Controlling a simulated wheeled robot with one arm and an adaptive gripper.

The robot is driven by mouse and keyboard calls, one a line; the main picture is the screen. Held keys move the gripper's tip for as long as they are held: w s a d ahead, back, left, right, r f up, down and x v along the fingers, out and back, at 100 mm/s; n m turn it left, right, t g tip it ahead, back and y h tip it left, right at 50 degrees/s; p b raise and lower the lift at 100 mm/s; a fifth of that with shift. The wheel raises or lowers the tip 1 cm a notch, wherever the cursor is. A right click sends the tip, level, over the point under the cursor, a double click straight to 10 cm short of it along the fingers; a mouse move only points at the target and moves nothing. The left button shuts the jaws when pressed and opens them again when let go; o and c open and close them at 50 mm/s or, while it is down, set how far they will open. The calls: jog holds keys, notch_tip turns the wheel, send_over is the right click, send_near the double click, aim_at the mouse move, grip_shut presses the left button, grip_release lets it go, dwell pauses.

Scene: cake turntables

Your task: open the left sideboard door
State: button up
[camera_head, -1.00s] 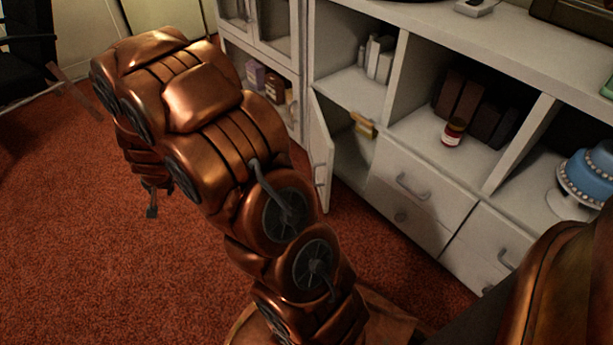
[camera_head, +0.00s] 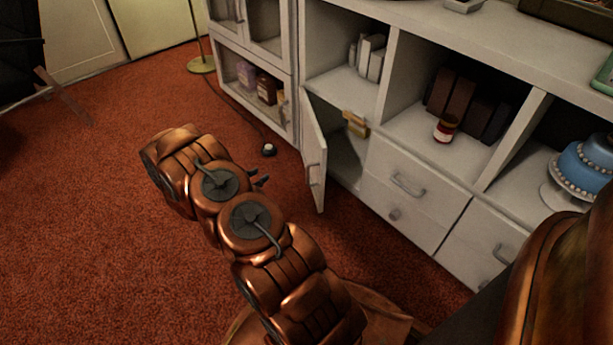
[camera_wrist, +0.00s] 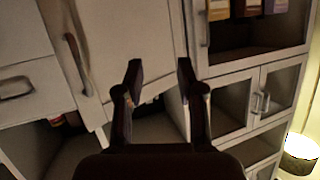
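The left sideboard door (camera_head: 314,150) is a pale panel that stands ajar, swung out into the room with a dark gap behind it. Its bar handle (camera_head: 312,174) is on the outer face. In the wrist view, which looks upside down, the door (camera_wrist: 125,45) fills the upper middle and its handle (camera_wrist: 76,62) is left of my fingers. My gripper (camera_wrist: 161,68) is open, with nothing between its two dark fingers. In the head view, the dark fingertips (camera_head: 261,181) show left of the door, apart from the handle; my arm hides the rest.
Drawers (camera_head: 418,192) are right of the door. A glass-door cabinet (camera_head: 248,70) stands to the left. A yellow box-like thing (camera_head: 355,123) is at the door's opening. A cake (camera_head: 587,165) and a jar (camera_head: 445,130) sit in open shelves. Red carpet (camera_head: 90,220) is clear at left.

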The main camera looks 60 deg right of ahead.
jog(key=s+d+f+m+g+h, duration=0.1)
jog(key=s+d+m+g+h, duration=0.25)
jog(key=s, duration=0.85)
jog(key=shift+n+g, duration=0.65)
jog(key=shift+n, duration=0.3)
jog(key=shift+b+x, duration=1.6)
jog(key=shift+x, duration=1.95)
jog(key=shift+f, duration=0.1)
jog(key=shift+c, duration=0.2)
grip_shut()
jog(key=shift+w, duration=0.1)
